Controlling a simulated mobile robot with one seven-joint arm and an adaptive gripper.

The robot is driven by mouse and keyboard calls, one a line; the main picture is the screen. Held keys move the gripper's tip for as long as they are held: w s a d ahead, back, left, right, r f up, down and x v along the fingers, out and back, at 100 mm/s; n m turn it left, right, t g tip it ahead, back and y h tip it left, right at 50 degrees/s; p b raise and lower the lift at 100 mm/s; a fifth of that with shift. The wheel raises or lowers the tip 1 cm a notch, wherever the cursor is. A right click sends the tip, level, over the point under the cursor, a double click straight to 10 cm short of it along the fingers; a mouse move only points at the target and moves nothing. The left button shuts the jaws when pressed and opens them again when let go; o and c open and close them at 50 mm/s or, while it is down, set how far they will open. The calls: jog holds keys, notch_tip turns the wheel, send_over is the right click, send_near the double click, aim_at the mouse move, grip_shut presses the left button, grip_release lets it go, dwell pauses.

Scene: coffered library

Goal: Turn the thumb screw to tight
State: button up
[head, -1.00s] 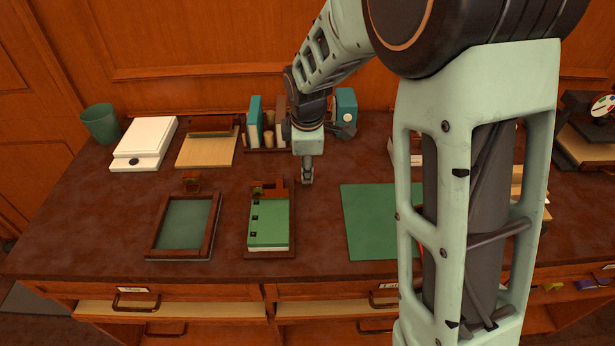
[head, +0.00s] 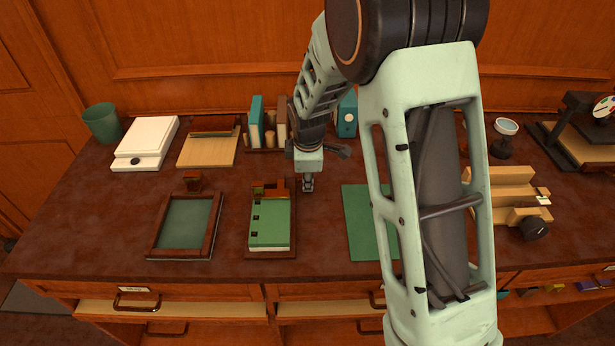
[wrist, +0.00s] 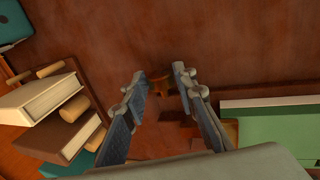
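My gripper (head: 308,187) points down over the desk, just right of the green-covered book block (head: 269,222) on its wooden board. In the wrist view my gripper (wrist: 160,80) is open. A small brown knob-like piece (wrist: 158,78) shows between its fingertips, and it looks like the thumb screw. I cannot tell whether the fingers touch it. In the head view the gripper hides this piece. A wooden fixture (head: 279,185) stands at the far end of the board, and part of it shows below the fingertips in the wrist view (wrist: 186,130).
A book rack (head: 268,149) stands behind the gripper. A wood-framed green panel (head: 186,222) lies left. A green mat (head: 357,215) lies right, partly behind my arm. A wooden clamp with a black knob (head: 535,228) is farther right.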

grip_shut()
jog(key=shift+r+p, duration=0.15)
jog(key=shift+p, duration=0.35)
jog(key=g+p, duration=0.1)
jog(key=p, duration=0.1)
jog(key=shift+w+d+r+g+p, duration=0.15)
jog(key=shift+w+g+p, duration=0.1)
jog(key=shift+g+p, duration=0.15)
jog(key=g+p, duration=0.2)
jog(key=shift+w+g+p, duration=0.25)
jog(key=shift+g+p, duration=0.1)
jog(key=shift+g, duration=0.05)
jog(key=shift+w+f+g+p, duration=0.1)
jog(key=shift+f+g+p, duration=0.05)
jog(key=shift+g, duration=0.5)
jog(key=shift+w+f+g+p, duration=0.1)
jog(key=shift+f+g+p, duration=0.05)
jog(key=shift+g, duration=0.8)
jog(key=o, duration=0.5)
grip_release()
